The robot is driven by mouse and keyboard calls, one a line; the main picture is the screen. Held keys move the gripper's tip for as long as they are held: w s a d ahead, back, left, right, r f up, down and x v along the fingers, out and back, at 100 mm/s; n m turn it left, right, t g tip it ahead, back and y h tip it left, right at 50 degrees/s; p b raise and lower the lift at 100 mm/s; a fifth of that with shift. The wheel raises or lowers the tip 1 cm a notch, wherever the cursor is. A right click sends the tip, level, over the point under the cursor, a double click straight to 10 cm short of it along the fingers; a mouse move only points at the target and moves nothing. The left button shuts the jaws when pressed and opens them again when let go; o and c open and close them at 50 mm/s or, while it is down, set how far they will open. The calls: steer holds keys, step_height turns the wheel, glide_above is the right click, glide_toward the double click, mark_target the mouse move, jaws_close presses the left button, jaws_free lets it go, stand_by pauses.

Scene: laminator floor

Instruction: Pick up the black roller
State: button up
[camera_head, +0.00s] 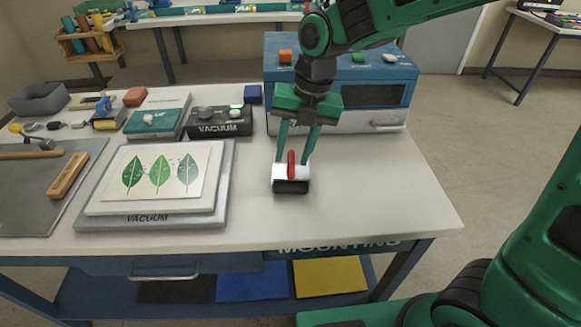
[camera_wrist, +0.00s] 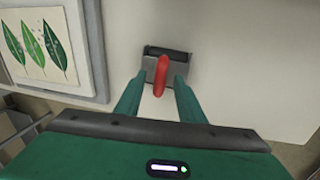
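The black roller (camera_head: 291,186) lies on the white table right of the leaf print, with a pale frame and a red handle (camera_head: 291,163) pointing up. In the wrist view the roller (camera_wrist: 167,52) is at the top centre, and its red handle (camera_wrist: 160,74) rises toward the camera. My gripper (camera_head: 293,160) points down over it, with one green finger on each side of the red handle. In the wrist view my gripper (camera_wrist: 156,82) shows its fingers apart, with gaps visible beside the handle. I cannot tell whether a fingertip touches the frame.
A vacuum plate (camera_head: 100,224) with the leaf print is left of the roller. A black vacuum box (camera_head: 219,122) and a blue machine (camera_head: 345,85) stand behind. A metal tray with a wooden-handled tool lies far left. The table is clear to the right and in front.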

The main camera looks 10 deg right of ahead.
steer(key=shift+c, duration=0.5)
jaws_close()
stand_by(1.0)
